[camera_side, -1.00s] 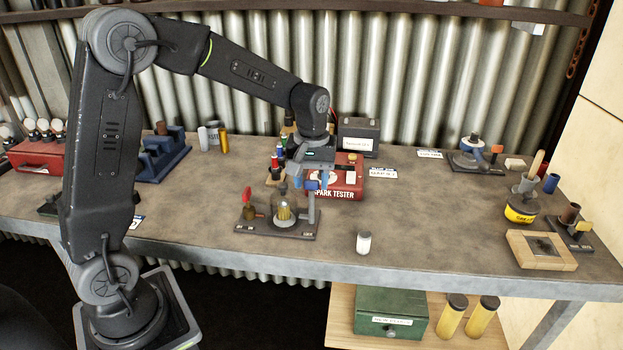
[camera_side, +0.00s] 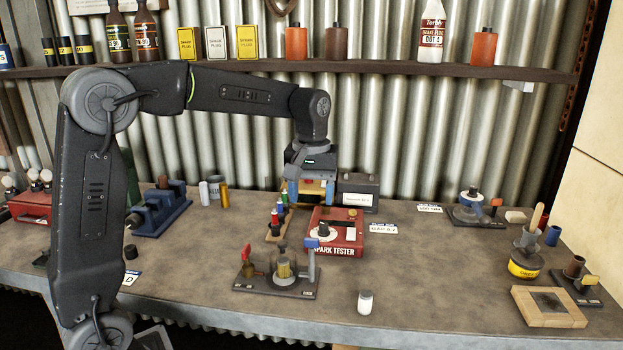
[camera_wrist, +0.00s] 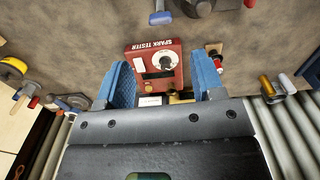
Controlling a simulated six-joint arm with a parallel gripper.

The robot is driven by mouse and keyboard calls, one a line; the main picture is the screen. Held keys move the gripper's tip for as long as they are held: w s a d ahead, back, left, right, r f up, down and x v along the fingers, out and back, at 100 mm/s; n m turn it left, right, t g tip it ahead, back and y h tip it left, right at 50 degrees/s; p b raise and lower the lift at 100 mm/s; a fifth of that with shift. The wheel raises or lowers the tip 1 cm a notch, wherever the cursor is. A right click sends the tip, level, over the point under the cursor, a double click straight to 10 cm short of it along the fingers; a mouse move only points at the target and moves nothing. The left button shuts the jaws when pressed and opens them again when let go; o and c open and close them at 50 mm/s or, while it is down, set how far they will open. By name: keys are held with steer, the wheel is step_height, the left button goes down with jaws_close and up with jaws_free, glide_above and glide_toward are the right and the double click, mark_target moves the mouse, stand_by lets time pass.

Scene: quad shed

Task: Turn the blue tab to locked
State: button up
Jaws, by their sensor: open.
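The blue tab (camera_side: 312,243) sits on top of a grey upright post at the right end of a dark base plate (camera_side: 262,291), in the side view. It also shows at the top edge of the wrist view (camera_wrist: 160,17). The plate carries a red-handled part (camera_side: 246,253) and a round fitting with a brassy middle (camera_side: 285,267). Small labels on the plate are too small to read. My gripper (camera_side: 310,194) is open and empty, pointing down above and behind the tab, apart from it. Its blue fingers (camera_wrist: 160,68) frame the spark tester in the wrist view.
The red spark tester (camera_side: 345,236) stands behind the fixture, close under my gripper. A rack of coloured bottles (camera_side: 277,222) is to its left and a dark box (camera_side: 358,192) behind it. A white-capped jar (camera_side: 365,301) stands in front.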

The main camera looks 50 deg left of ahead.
steer(key=shift+r, duration=1.7)
steer(key=s+d+f+m+t, duration=0.2)
steer(key=s+d+m, duration=0.1)
steer(key=s, duration=0.7)
steer(key=s+d+f+m+t, duration=0.2)
steer(key=s+m, duration=0.4)
steer(key=s, duration=0.4)
steer(key=shift+s+d+f+t, duration=0.4)
steer(key=shift+d+t, duration=0.4)
steer(key=shift+d, duration=0.25)
steer(key=shift+o, duration=0.3)
steer(key=shift+w, duration=0.1)
